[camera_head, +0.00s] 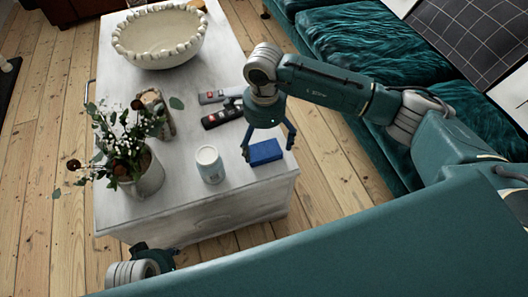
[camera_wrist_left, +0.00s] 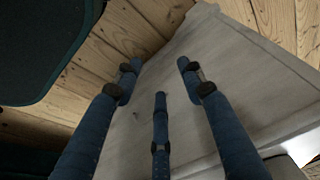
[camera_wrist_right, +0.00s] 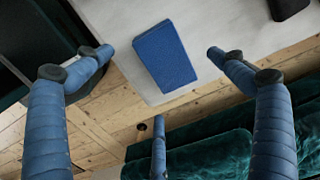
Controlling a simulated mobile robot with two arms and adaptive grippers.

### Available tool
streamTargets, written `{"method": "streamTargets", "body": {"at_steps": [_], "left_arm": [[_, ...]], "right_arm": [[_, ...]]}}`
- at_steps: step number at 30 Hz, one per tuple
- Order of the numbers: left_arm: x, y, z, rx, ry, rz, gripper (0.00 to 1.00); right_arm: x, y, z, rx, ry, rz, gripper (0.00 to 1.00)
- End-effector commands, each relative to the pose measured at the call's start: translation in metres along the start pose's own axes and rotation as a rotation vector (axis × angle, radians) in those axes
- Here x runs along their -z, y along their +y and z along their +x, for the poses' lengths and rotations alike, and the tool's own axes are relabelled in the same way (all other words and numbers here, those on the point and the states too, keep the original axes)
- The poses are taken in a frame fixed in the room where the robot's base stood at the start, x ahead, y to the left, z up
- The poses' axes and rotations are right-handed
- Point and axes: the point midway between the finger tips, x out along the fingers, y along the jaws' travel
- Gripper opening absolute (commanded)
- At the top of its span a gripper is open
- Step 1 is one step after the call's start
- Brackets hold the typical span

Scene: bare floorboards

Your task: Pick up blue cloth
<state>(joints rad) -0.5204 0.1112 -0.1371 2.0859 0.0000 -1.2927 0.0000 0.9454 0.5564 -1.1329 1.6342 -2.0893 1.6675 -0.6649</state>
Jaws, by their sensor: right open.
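The blue cloth (camera_head: 266,152) is a small folded block lying flat on the near right corner of the whitewashed table. My right gripper (camera_head: 268,146) is above it with its fingers spread, open and empty. In the right wrist view the cloth (camera_wrist_right: 165,58) lies between and beyond the open fingers (camera_wrist_right: 159,62), and no finger seems to grip it. My left gripper (camera_head: 155,258) is low by the table's near side. In the left wrist view its fingers (camera_wrist_left: 159,66) are apart with nothing between them.
The whitewashed table (camera_head: 225,185) also holds a white cup (camera_head: 209,165), a plant pot (camera_head: 145,180), remotes (camera_head: 222,117) and a beaded bowl (camera_head: 160,40). A teal sofa (camera_head: 375,50) stands to the right. Bare floorboards (camera_head: 320,165) lie between.

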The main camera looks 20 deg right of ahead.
Motion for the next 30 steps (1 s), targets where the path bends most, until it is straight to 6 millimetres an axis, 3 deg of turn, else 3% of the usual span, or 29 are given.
{"method": "streamTargets", "body": {"at_steps": [10, 20, 27, 30], "left_arm": [[0.005, -0.002, -0.022, 0.003, 0.013, -0.002, 0.40], [0.006, -0.002, -0.027, 0.003, 0.013, -0.002, 0.40], [0.006, -0.002, -0.027, 0.003, 0.013, -0.002, 0.40], [0.006, -0.002, -0.027, 0.003, 0.013, -0.002, 0.40]], "right_arm": [[0.002, 0.004, 0.047, -0.003, -0.002, 0.000, 0.95], [0.002, 0.002, 0.052, 0.000, -0.002, 0.000, 0.95], [0.002, 0.003, 0.052, 0.000, -0.002, 0.000, 0.48], [0.002, 0.003, 0.052, 0.000, -0.002, 0.000, 0.48]]}}
